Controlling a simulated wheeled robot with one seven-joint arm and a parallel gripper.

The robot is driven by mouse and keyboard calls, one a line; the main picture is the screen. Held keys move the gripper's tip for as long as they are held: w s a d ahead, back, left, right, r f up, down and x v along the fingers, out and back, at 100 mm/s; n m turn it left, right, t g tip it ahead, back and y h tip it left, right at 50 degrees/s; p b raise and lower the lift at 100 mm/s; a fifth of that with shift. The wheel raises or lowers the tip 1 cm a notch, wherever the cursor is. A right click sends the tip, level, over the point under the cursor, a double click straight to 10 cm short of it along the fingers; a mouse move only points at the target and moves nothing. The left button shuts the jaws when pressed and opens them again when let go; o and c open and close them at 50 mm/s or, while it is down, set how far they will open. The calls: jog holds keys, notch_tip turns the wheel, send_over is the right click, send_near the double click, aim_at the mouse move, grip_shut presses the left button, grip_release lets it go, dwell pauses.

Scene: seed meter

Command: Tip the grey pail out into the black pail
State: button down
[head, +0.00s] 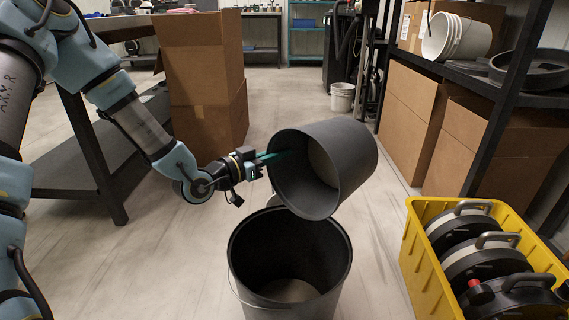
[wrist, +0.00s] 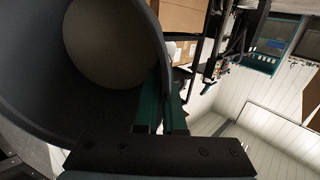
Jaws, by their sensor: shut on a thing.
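The grey pail (head: 350,150) is held in the air, tilted far over on its side, with its mouth facing left and down toward me. Its lower rim is above the far part of the black pail's mouth. My gripper (head: 280,156) is shut on its rim at the left side. In the wrist view, the grey pail (wrist: 40,100) fills the left, with its wall between my green fingers (wrist: 165,115). A paler round area shows deep inside it. The black pail (head: 240,275) stands upright on the floor below, with a paler patch at its bottom. I see nothing falling between them.
A yellow crate (head: 415,262) with several reels stands at the right. A black shelf (head: 510,100) and cardboard boxes (head: 405,120) are behind it. A dark table (head: 100,175) and tall boxes (head: 205,80) stand at the left. A small white bucket (head: 342,97) is farther back.

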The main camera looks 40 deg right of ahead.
aim_at(269, 168)
jog(key=h+b, duration=0.1)
jog(key=a+f+b, duration=0.1)
jog(key=b, duration=0.1)
jog(key=shift+s+a+f+h+b, duration=0.1)
jog(key=shift+a+f+h+b, duration=0.1)
jog(key=shift+a+h+b, duration=0.15)
jog(key=a+f+h+b, duration=0.1)
jog(key=f+h+b, duration=0.1)
jog(key=b, duration=0.3)
jog(key=shift+s+a+b, duration=0.1)
jog(key=shift+a+b, duration=0.25)
jog(key=shift+a, duration=0.05)
jog(key=shift+a+f+h+b, duration=0.3)
jog(key=shift+a+h+b, duration=0.3)
jog(key=shift+b, duration=0.55)
jog(key=shift+s+d+r+m, duration=0.1)
jog(key=shift+d+r+m, duration=0.05)
jog(key=shift+m, duration=0.15)
